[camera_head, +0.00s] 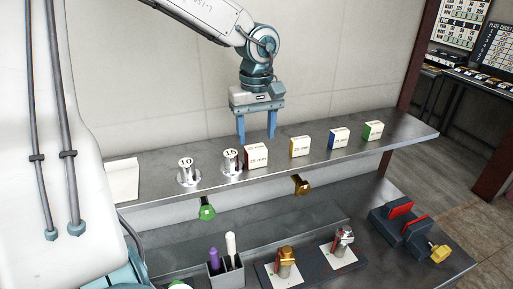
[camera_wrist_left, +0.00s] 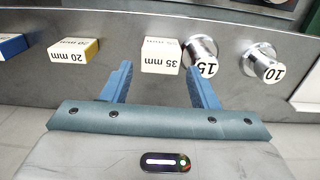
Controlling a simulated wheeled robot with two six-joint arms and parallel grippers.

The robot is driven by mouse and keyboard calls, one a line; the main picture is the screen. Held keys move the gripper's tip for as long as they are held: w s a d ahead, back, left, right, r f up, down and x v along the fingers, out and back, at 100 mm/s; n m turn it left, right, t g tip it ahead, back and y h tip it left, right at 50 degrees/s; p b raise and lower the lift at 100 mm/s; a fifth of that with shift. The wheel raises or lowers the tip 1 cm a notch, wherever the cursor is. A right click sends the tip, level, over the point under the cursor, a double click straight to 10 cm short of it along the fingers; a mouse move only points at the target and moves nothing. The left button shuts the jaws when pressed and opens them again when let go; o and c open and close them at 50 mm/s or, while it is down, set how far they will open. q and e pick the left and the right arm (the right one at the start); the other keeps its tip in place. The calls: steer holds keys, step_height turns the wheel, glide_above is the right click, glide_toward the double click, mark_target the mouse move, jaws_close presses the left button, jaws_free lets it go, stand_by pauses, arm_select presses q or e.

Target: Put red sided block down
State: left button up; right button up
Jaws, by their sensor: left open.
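The red sided block (camera_head: 255,157), white with a red side and marked 35 mm, stands on the metal shelf (camera_head: 215,186). It also shows in the left wrist view (camera_wrist_left: 161,55), just beyond and between the fingertips. My left gripper (camera_head: 256,136) is open, its blue fingers pointing down just above and behind the block in the head view. The fingers also show apart in the left wrist view (camera_wrist_left: 159,68), with nothing between them that I can see held. My right gripper is not in view.
A cylinder marked 15 (camera_head: 231,162) stands close left of the block, with one marked 10 (camera_head: 187,172) farther left. Yellow (camera_head: 299,147), blue (camera_head: 339,138) and green sided blocks (camera_head: 373,131) stand to the right. A lower shelf holds a pen holder (camera_head: 226,274).

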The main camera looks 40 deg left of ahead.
mark_target(256, 148)
arm_select(q)
step_height(256, 148, up, 7)
steer(key=p, duration=0.4)
steer(key=shift+s+d+r, duration=0.1)
stand_by(0.7)
